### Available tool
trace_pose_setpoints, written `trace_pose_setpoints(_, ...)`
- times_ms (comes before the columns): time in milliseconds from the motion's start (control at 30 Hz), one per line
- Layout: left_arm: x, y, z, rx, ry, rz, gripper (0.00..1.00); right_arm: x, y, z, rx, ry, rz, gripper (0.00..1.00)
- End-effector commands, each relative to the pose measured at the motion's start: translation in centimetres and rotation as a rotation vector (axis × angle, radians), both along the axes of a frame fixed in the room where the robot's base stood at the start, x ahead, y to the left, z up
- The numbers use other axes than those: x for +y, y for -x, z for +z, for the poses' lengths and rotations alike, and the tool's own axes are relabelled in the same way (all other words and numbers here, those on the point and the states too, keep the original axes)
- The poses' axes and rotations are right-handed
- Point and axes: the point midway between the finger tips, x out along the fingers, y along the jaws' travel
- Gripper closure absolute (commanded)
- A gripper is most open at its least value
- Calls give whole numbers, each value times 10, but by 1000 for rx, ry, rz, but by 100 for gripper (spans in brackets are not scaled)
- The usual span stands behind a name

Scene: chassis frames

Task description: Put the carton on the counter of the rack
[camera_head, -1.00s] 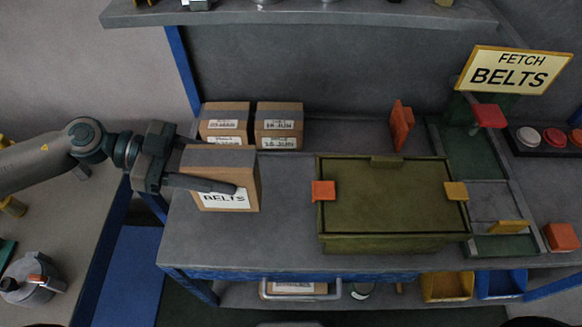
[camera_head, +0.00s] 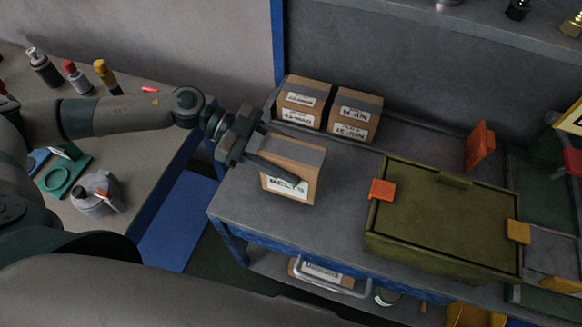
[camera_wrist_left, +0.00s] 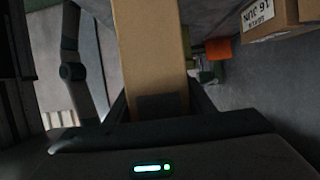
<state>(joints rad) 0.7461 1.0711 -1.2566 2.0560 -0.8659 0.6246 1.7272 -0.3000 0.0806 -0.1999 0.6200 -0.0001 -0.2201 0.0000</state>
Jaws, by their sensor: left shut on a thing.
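The carton (camera_head: 298,177) is a brown box with a grey tape strip and a white "BELTS" label. My left gripper (camera_head: 277,172) is shut on it from the left side, one finger across its label face. In the left wrist view the carton (camera_wrist_left: 152,55) stands between the fingers. It is at the left part of the grey counter (camera_head: 343,200) of the blue-framed rack, in front of two boxes. Whether its base touches the counter is hard to tell. My right gripper is out of view.
Two labelled boxes (camera_head: 331,108) stand at the counter's back left. A green lidded crate (camera_head: 445,215) with orange and yellow clips is to the right. A side table (camera_head: 125,140) with bottles and a pot (camera_head: 97,193) lies left. Bare counter separates carton and crate.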

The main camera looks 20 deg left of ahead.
Motion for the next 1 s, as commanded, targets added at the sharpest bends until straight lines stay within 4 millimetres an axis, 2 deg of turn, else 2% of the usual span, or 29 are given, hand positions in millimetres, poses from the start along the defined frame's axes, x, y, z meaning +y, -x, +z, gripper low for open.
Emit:
trace_pose_setpoints(400, -1, 0, -35, 0, 1, -1, 90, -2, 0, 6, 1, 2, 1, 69)
trace_pose_setpoints(833, -1, 0, -39, 0, 1, 0, 90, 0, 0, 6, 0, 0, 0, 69)
trace_pose_setpoints(867, 0, 0, -40, 1, 0, -1, 44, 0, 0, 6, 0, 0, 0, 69)
trace_pose_setpoints(900, 0, 0, -39, 0, 0, -1, 35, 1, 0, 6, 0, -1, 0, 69)
trace_pose_setpoints(1000, 0, 0, -39, 0, 0, 0, 33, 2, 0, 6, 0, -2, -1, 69)
